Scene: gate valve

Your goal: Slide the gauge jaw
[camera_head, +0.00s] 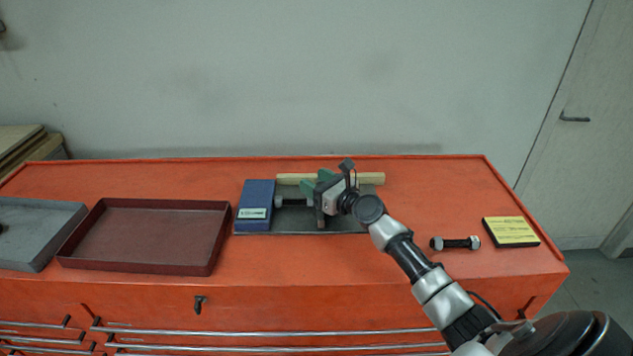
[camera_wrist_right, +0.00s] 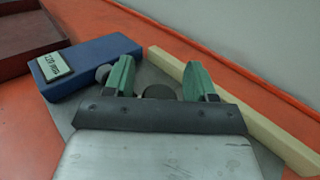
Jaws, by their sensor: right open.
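The gauge has a blue body (camera_head: 257,205) with a small pale display, at the left end of a dark grey plate (camera_head: 285,226). In the right wrist view the blue body (camera_wrist_right: 88,66) is at upper left; its reading is too small to be sure of. A grey round end (camera_wrist_right: 102,74) shows beside it, close to the left finger. My right gripper (camera_head: 317,184) is over the plate, right of the blue body. Its green fingers (camera_wrist_right: 158,78) are open, with a dark round part (camera_wrist_right: 158,91) visible between them. The gripper hides much of the gauge, and I cannot tell which part is the jaw.
A pale wooden bar (camera_head: 370,178) lies behind the plate. A dark red tray (camera_head: 146,204) and a grey tray (camera_head: 45,262) sit to the left. A bolt with nuts (camera_head: 455,243) and a yellow-topped box (camera_head: 511,232) lie to the right on the orange bench (camera_head: 430,180).

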